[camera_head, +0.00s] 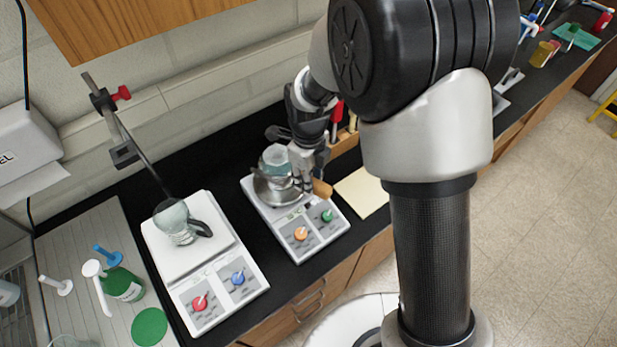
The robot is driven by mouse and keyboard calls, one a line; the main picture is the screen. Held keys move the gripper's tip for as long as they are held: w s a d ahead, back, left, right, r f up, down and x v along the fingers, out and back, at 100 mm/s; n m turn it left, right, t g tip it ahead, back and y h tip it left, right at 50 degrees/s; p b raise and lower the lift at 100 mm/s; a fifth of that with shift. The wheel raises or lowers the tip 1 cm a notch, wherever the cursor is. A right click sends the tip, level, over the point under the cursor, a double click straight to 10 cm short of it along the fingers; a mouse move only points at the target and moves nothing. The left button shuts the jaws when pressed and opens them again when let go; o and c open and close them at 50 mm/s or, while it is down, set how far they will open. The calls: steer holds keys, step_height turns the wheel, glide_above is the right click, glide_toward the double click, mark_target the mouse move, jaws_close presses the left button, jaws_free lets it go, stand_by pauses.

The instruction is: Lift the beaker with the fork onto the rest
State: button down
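A clear glass vessel with bluish-green contents (275,158), which looks like the beaker, stands over the right hotplate. A shiny round metal piece (275,188) is directly below it; I cannot tell whether this is part of the fork. A short wooden handle (322,188) sticks out to the right, just below my gripper (306,175). My gripper points down beside the beaker, on its right, with its fingertips close to the handle. The fingers overlap the handle and metal, so their grip is unclear. I cannot identify the rest for certain.
The right hotplate (318,238) has orange and green knobs. The left hotplate (214,270) carries a round flask (176,222) beside a clamp rod (140,152). A tan pad (362,192) lies right of the hotplates. A green bottle (122,284) stands at lower left.

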steer(key=shift+r+p, duration=0.9)
steer(key=shift+r, duration=0.5)
steer(key=shift+r, duration=0.25)
steer(key=shift+r+p, duration=0.7)
steer(key=d, duration=2.5)
steer(key=shift+w, duration=0.4)
stand_by(1.6)
steer(key=shift+f, duration=0.15)
stand_by(0.6)
